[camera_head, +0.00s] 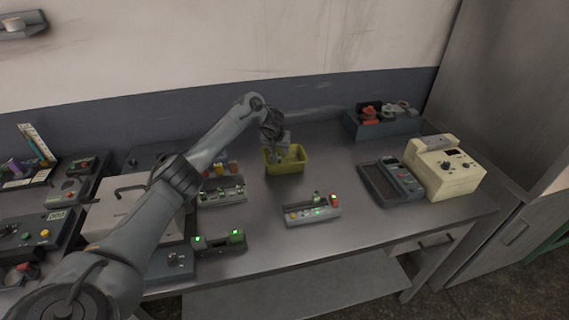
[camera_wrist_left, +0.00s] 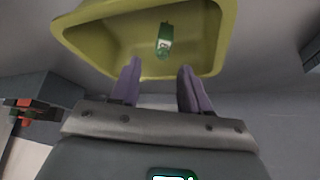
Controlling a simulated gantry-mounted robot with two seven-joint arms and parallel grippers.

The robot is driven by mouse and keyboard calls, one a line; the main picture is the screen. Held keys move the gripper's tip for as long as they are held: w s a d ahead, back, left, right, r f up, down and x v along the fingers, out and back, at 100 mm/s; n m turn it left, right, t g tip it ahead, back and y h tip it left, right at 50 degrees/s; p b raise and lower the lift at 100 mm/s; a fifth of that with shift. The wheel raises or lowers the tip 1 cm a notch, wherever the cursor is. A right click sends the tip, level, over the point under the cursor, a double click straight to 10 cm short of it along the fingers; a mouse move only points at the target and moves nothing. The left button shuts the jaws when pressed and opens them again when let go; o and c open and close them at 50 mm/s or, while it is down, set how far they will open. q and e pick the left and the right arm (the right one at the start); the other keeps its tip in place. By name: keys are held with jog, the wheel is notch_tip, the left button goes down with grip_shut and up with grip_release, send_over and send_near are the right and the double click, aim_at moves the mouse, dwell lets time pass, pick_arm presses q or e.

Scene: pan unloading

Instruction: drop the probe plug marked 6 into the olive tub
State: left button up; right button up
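The olive tub (camera_head: 290,163) stands on the grey bench near its back middle. It also fills the upper part of the left wrist view (camera_wrist_left: 85,37). A green plug (camera_wrist_left: 164,42) with a pale marked label shows within the tub's opening; the mark is too small to read surely. I cannot tell whether it touches the tub's floor. My left gripper (camera_wrist_left: 157,75) is at the tub's rim, its two purple-grey fingers apart with nothing between them. In the head view the left gripper (camera_head: 277,152) is over the tub. My right gripper is out of view.
A rack with green-lit plugs (camera_head: 312,210) stands in front of the tub, another rack (camera_head: 222,193) to its left. A dark bin with red items (camera_head: 385,125) and a cream instrument box (camera_head: 445,168) stand at right. Bench between tub and bin is clear.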

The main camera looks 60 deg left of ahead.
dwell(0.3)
pick_arm(q)
jog(key=shift+s+d+r, duration=0.1)
jog(key=shift+r, duration=0.15)
jog(key=p+v, duration=0.6)
jog(key=v, duration=0.4)
jog(key=shift+d+r, duration=0.1)
